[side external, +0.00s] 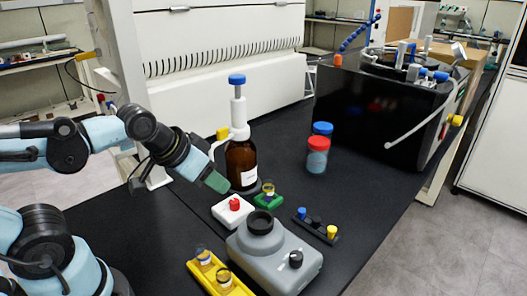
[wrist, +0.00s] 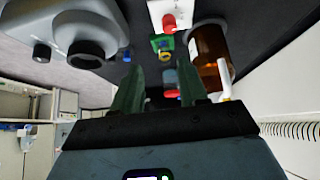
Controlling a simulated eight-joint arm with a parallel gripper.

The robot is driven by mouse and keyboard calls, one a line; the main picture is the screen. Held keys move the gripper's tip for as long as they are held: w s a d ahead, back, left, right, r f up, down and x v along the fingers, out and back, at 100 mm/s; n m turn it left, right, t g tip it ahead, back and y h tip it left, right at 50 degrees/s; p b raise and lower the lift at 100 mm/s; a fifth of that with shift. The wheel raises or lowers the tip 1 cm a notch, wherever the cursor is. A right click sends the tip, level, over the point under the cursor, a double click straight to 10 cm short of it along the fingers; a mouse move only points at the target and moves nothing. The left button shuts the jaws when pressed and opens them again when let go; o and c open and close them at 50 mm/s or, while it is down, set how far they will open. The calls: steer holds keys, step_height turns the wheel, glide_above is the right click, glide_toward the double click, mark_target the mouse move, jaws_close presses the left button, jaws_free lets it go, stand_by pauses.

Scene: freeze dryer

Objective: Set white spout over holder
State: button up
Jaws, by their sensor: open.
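The white spout (side external: 216,145) is a thin curved tube on the pump head of a brown bottle (side external: 241,165) with a blue top. It points left and down in the side view; in the wrist view a white part of the pump (wrist: 224,79) shows beside the brown bottle (wrist: 208,45). The likely holder is a small green block (side external: 268,200) with a yellow-ringed vial in it, right of the bottle's foot; it also shows in the wrist view (wrist: 161,42). My gripper (side external: 216,181) is left of the bottle, its green fingers (wrist: 160,78) apart and empty.
A white box with a red knob (side external: 233,211) and a grey mixer (side external: 273,252) stand in front. A yellow rack (side external: 218,277) is at the front left. A black rack (side external: 317,226) and red- and blue-capped jars (side external: 317,157) stand right. Black bench shows between them.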

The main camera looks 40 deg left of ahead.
steer(key=shift+c, duration=0.2)
steer(key=n+g, duration=0.2)
steer(key=g, duration=0.1)
glide_toward(221, 129)
steer(key=shift+y, duration=0.4)
steer(key=shift+d+x, duration=0.15)
steer(key=shift+x, duration=2.05)
steer(key=shift+d+x, duration=0.15)
steer(key=shift+x, duration=2.05)
steer(key=shift+c, duration=0.4)
jaws_close()
